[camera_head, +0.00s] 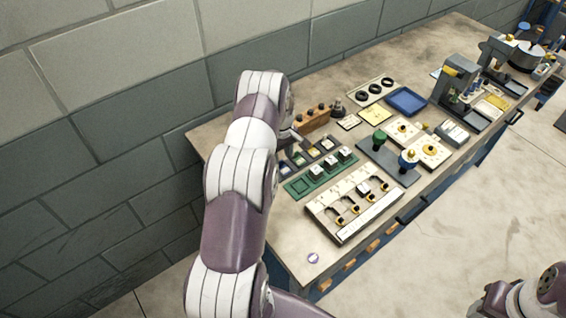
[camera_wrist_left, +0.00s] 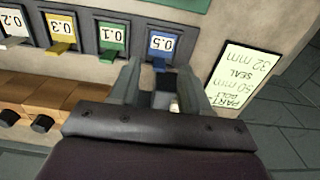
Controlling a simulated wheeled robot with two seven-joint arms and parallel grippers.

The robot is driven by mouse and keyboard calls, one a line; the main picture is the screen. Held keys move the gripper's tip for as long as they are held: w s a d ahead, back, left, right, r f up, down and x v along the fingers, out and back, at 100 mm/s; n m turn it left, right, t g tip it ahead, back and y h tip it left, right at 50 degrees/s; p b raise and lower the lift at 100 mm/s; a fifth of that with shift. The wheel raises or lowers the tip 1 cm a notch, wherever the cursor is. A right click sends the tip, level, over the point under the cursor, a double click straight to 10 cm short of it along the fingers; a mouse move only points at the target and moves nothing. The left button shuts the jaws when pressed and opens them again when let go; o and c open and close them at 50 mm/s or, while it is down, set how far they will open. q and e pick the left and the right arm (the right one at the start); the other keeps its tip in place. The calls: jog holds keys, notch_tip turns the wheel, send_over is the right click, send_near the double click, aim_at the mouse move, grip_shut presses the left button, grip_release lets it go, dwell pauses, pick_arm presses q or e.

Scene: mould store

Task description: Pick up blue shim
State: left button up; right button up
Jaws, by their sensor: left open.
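The blue shim (camera_wrist_left: 159,63) shows in the left wrist view as a blue tab below the "0.5" label, at the end of a row of dark holders. My left gripper (camera_wrist_left: 161,82) is open, with its two fingers on either side of the blue tab and nothing gripped. I cannot tell whether the fingers touch the holder. In the head view my left arm (camera_head: 240,170) reaches over the table's near left corner and largely hides the gripper. My right gripper is out of view; only part of my right arm (camera_head: 530,298) shows at lower right.
Beside the blue shim are green (camera_wrist_left: 108,54) and yellow (camera_wrist_left: 61,48) shims. A wooden block (camera_wrist_left: 40,105) with dark knobs and a printed card (camera_wrist_left: 243,80) lie close by. A green tray (camera_head: 322,175) and a white fixture board (camera_head: 352,205) stand in front.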

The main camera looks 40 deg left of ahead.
aim_at(281, 161)
pick_arm(q)
jog(key=shift+f, duration=0.95)
grip_shut()
notch_tip(281, 161, up, 10)
jog(key=b, duration=0.3)
